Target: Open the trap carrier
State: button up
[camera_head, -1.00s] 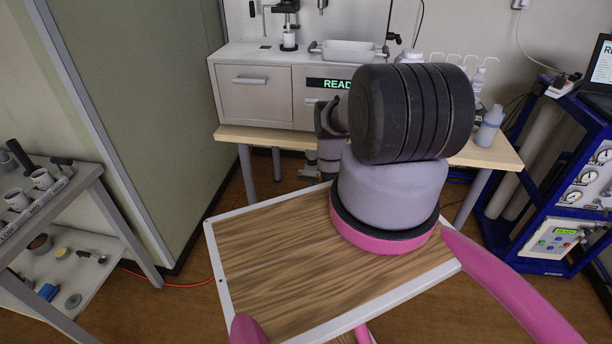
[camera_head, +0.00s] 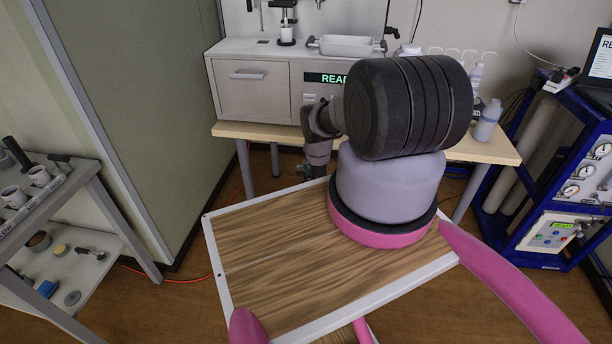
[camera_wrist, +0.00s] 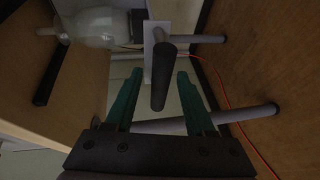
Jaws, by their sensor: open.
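In the wrist view, a dark round bar (camera_wrist: 161,82), which looks like a handle, stands out from a narrow white plate (camera_wrist: 152,36). I take these to be part of the trap carrier, but cannot be sure. A clear glass vessel (camera_wrist: 92,27) lies to the left of the plate. My gripper (camera_wrist: 160,73) is open, with one green finger on each side of the bar. A gap shows on both sides, so the fingers do not appear to grip it. In the head view my arm hides the gripper tips and the bar.
A bench (camera_head: 275,130) carries a grey analyser (camera_head: 250,85) with a lit display and a white tray (camera_head: 345,45). A grey cart (camera_head: 85,180) stands left. A blue rack (camera_head: 550,190) with gauges stands right. Bench legs and an orange cable (camera_wrist: 235,100) lie near my gripper.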

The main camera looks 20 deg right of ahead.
grip_shut()
dwell(1.3)
